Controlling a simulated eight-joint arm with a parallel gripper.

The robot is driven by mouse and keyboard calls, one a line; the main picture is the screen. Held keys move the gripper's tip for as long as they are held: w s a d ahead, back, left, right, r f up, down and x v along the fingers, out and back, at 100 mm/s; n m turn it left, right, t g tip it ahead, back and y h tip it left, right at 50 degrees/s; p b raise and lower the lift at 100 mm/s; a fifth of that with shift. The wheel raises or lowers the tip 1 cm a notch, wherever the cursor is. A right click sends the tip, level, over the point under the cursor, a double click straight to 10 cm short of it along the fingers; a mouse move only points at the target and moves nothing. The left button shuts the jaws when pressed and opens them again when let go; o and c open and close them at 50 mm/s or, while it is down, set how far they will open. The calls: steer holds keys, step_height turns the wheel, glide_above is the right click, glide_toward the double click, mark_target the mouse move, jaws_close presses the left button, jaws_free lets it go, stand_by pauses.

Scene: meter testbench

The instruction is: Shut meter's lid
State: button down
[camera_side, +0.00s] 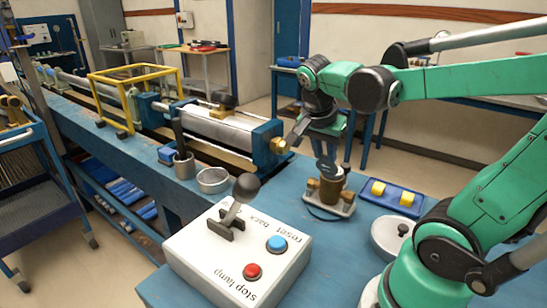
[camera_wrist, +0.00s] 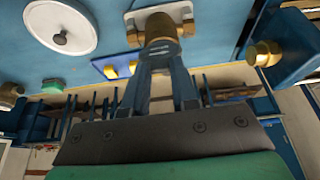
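The meter (camera_side: 331,190) is a small brown and brass cylinder on a pale base plate on the blue bench. Its round grey-blue lid (camera_side: 326,168) stands raised above the body, so it looks open. My gripper (camera_side: 322,142) is just above the meter in the side view. In the wrist view my gripper (camera_wrist: 163,60) points toward the meter; contact with the lid cannot be told.
A white control box (camera_side: 238,255) with a lever and buttons stands in front. A metal bowl (camera_side: 213,180) and the test pipe (camera_side: 220,127) are to the left.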

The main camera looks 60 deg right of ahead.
steer(key=shift+d, duration=0.1)
steer(key=shift+d+r+y, duration=0.25)
steer(key=shift+d+y, duration=0.5)
steer(key=shift+y, duration=0.35)
steer(key=d+y, duration=0.2)
steer(key=shift+y, duration=0.3)
steer(key=d+y, duration=0.1)
steer(key=y, duration=0.1)
steer(key=shift+d+y, duration=0.3)
steer(key=shift+d+f+y, duration=0.25)
steer(key=shift+d+y, duration=0.2)
steer(key=shift+y, duration=0.3)
steer(key=shift+d+f+y, duration=0.2)
steer(key=shift+d+y, duration=0.25)
steer(key=shift+y, duration=0.3)
